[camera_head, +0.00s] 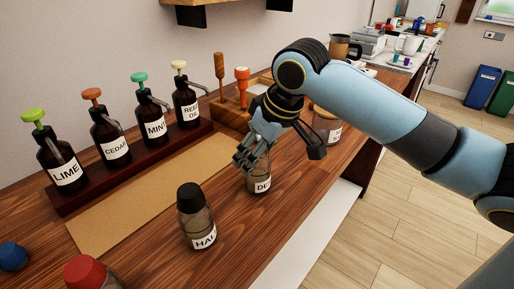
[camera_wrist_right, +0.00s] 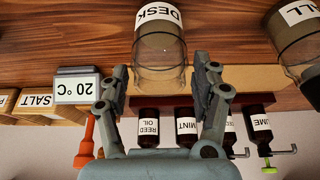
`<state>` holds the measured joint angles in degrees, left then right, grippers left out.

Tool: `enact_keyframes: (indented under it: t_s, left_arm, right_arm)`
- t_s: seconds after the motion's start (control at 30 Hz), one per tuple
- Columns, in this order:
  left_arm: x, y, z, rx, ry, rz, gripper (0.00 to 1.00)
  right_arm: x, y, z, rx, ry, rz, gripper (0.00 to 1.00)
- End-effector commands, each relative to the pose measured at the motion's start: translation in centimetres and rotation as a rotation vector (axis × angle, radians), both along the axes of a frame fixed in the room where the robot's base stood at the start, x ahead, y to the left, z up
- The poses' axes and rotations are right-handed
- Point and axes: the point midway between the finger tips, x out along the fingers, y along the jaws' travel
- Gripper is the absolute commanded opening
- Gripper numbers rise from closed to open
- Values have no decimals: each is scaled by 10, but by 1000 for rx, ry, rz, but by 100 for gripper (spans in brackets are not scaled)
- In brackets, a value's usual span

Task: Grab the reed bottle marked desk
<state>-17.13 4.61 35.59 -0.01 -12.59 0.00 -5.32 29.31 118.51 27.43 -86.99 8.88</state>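The clear brownish reed bottle marked DESK (camera_head: 261,183) stands upright on the wooden counter, its upper part hidden behind my right gripper in the head view. In the wrist view the DESK bottle (camera_wrist_right: 160,52) shows upside down, with its white label at the top edge. My right gripper (camera_head: 248,160) is at the bottle's upper part. In the wrist view the fingers of this right gripper (camera_wrist_right: 161,78) are spread on either side of the bottle, with gaps visible, so it looks open. My left gripper is in neither view.
A black-capped HALL bottle (camera_head: 197,222) stands nearer the front left. A labelled jar (camera_head: 327,125) stands behind the arm. Red (camera_head: 88,272) and blue (camera_head: 12,256) tops are front left.

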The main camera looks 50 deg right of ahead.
Motion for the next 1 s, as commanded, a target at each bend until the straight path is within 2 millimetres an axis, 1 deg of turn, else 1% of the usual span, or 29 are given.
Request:
enact_keyframes:
  t_s: [0.03,0.3,0.33,0.37,0.77,1.0]
  left_arm:
    - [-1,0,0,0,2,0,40]
    - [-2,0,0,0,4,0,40]
    - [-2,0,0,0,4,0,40]
    - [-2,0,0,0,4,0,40]
    - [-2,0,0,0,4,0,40]
    - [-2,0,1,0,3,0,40]
  right_arm:
    - [0,0,0,0,0,0,56]
    - [0,0,0,0,0,0,20]
    - [0,0,0,0,0,0,16]
    - [0,0,0,0,-1,0,15]
    - [0,0,4,0,-2,0,14]
    - [1,-1,18,-2,-3,1,14]
